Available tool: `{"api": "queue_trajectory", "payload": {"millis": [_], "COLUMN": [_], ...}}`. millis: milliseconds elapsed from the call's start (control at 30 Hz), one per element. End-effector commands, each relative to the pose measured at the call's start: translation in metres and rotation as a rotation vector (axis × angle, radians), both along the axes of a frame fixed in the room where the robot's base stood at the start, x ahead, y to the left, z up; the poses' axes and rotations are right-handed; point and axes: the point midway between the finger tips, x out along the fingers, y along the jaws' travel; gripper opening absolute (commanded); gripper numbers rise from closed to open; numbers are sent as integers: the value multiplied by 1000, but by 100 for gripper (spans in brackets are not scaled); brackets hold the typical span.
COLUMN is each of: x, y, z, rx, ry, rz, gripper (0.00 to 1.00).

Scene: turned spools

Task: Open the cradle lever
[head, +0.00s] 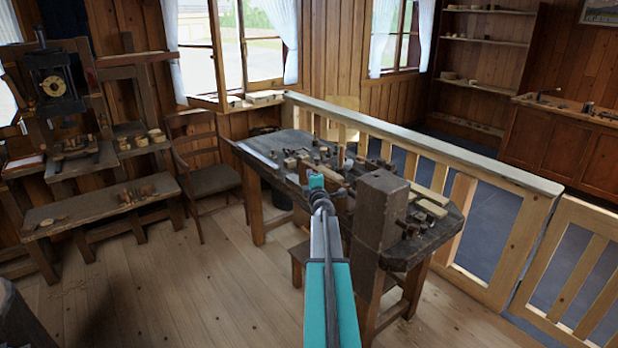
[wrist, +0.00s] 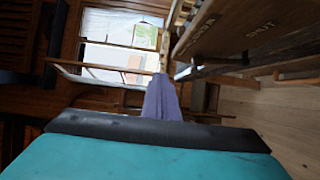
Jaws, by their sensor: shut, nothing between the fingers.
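I cannot pick out the cradle lever for certain in either view. In the wrist view, a dark wooden board (wrist: 235,38) at upper right carries carved lettering; one word reads SHUT and the other is too blurred to read. My gripper (wrist: 163,82) shows as grey-purple fingers together at the centre of the wrist view, with nothing between them. The board lies to the right of the fingers, apart from them in the picture. In the head view, my arm reaches over the near side of the workbench (head: 262,160); the fingertips are too small to make out there.
Wooden blocks and tools crowd the workbench. A thick dark post (head: 379,215) stands at its near right. A wooden railing (head: 430,150) runs behind it. A chair (head: 208,178) and a low bench (head: 100,210) stand left. The floor at front left is clear.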

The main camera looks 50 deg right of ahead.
Motion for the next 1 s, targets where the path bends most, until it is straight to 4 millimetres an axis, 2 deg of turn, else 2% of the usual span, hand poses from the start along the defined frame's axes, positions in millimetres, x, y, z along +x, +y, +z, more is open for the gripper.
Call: {"api": "queue_trajectory", "payload": {"millis": [333,900,1000], "x": [-10,-9,-1], "y": [12,13,20], "z": [10,10,9], "rx": [0,0,0], "ry": [0,0,0], "rz": [1,2,14], "gripper": [0,0,0]}}
